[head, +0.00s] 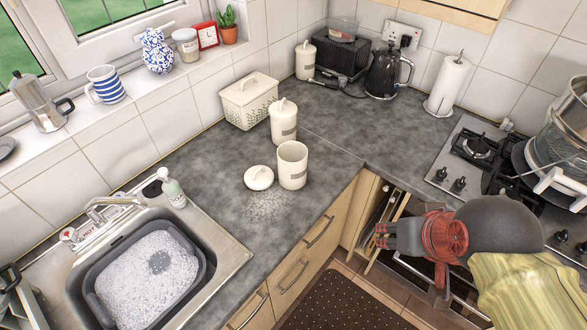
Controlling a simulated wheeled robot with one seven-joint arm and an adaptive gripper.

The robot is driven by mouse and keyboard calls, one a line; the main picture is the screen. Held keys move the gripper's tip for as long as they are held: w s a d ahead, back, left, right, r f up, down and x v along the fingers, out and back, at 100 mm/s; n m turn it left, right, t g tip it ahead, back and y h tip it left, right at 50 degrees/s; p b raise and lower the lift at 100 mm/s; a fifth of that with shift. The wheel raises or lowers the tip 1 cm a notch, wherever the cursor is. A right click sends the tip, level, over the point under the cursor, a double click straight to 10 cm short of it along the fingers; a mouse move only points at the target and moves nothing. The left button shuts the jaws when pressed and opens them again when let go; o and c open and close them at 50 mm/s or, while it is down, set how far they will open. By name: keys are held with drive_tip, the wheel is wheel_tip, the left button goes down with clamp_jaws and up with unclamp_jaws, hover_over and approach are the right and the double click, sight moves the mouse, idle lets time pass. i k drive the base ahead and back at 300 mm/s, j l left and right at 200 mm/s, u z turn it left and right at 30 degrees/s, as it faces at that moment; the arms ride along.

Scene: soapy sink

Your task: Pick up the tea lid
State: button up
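A round cream lid with a knob (258,177), which fits the tea lid, lies on the grey worktop. It is just left of an open cream canister (292,167), whose label is too small to read. My gripper (380,236) is at the right, in front of the worktop corner and well apart from the lid. It points left, and nothing shows in it. Its fingers are too small and foreshortened to tell whether they are apart.
Pale powder (265,206) lies in front of the lid. The sink (215,262) with a soapy basin is left, the hob (467,150) right. The worktop around the lid is otherwise clear.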

sight(258, 177)
drive_tip(key=i+l, duration=0.15)
drive_tip(key=i, duration=0.35)
drive_tip(key=i+l, duration=0.2)
drive_tip(key=i, duration=0.3)
drive_tip(key=i+u, duration=0.15)
drive_tip(key=u, duration=1.6)
